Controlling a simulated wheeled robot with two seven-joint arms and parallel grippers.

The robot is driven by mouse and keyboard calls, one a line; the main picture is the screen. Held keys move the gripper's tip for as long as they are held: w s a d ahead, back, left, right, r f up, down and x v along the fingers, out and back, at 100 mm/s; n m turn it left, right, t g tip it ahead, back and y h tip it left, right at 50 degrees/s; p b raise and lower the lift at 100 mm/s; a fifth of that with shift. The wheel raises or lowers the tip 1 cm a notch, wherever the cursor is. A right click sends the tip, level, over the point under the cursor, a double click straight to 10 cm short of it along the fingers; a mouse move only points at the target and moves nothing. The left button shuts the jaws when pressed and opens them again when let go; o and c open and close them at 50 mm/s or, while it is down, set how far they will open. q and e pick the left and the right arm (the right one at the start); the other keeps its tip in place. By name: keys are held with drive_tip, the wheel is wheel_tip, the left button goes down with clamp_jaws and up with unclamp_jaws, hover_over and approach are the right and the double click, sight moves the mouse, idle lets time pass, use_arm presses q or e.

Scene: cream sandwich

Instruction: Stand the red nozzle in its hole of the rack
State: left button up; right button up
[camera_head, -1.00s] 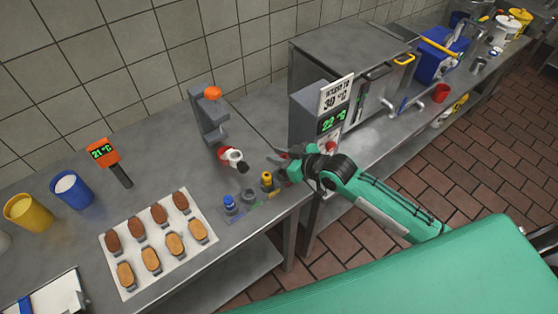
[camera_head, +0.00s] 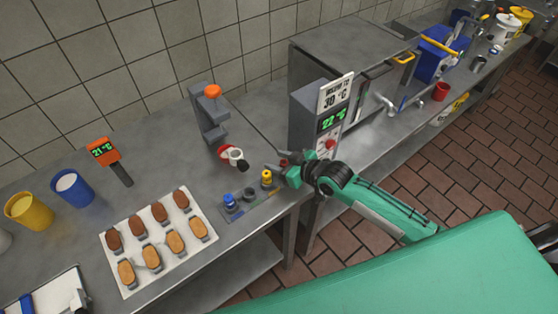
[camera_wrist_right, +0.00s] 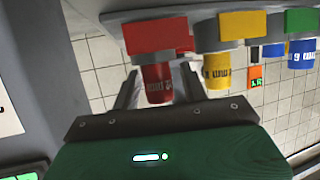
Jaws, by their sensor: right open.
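The rack (camera_head: 262,195) lies along the table's front edge with coloured labels. In the right wrist view the red nozzle (camera_wrist_right: 157,85) stands at the rack's red-labelled place (camera_wrist_right: 158,36), between the fingers of my right gripper (camera_wrist_right: 157,92). The fingers are apart, with gaps showing beside the nozzle. In the head view my right gripper (camera_head: 276,162) is at the rack's right end and mostly hides the red nozzle (camera_head: 284,162). The nozzle looks upright in line with its neighbours; its lower end and the hole are hidden. My left gripper is not in view.
The yellow nozzle (camera_head: 267,177) stands close beside my right gripper, and the blue nozzle (camera_head: 229,202) is at the rack's left end. The dispenser (camera_head: 208,118) is behind the rack. The display box (camera_head: 317,120) rises close to my right arm. A tray of biscuits (camera_head: 127,282) lies left.

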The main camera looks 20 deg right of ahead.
drive_tip(key=shift+r, duration=0.25)
drive_tip(key=shift+s+d, duration=0.25)
drive_tip(key=b+v, duration=0.2)
drive_tip(key=v, duration=0.9)
drive_tip(key=shift+s+d, duration=0.1)
drive_tip(key=shift+s, duration=0.05)
